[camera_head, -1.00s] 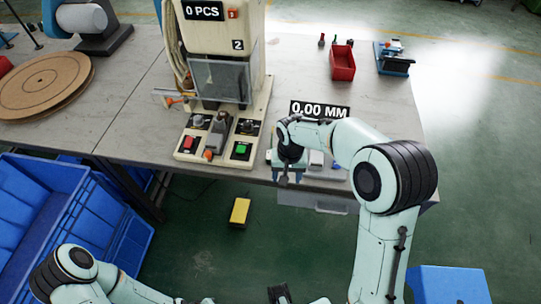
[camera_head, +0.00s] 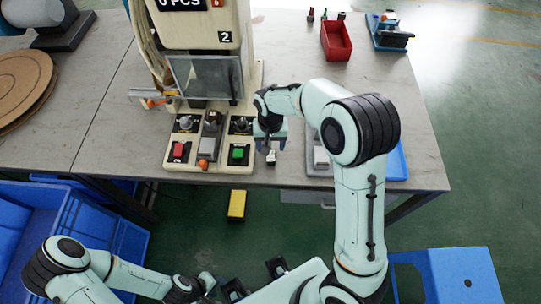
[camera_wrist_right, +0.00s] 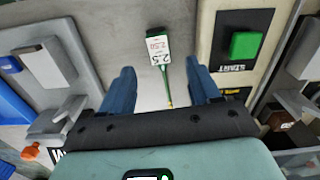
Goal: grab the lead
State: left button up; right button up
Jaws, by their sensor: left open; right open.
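The lead (camera_wrist_right: 160,50) is a thin green cable with a white printed tag and a dark end, lying on the grey table in the right wrist view. Its tag shows as a small white patch (camera_head: 271,157) in the head view. My right gripper (camera_wrist_right: 160,84) is open, its two blue fingers on either side of the lead's line, with nothing gripped. In the head view my right gripper (camera_head: 269,140) is over the table's front edge, right of the green button. My left gripper (camera_head: 207,282) is low at the bottom, away from the table; its fingers are not clear.
The press (camera_head: 203,75) with its control panel (camera_head: 238,170) stands left of my right gripper; the green start button (camera_wrist_right: 244,45) is close. A grey device (camera_head: 320,158) sits to the right. A red bin (camera_head: 336,42) is at the back. Blue crates (camera_head: 85,235) stand lower left.

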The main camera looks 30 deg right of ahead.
aim_at(271, 153)
jog(key=f, duration=0.6)
jog(key=shift+w+d, duration=0.15)
jog(key=shift+w, duration=0.1)
jog(key=shift+r, duration=0.1)
jog(key=c, duration=1.1)
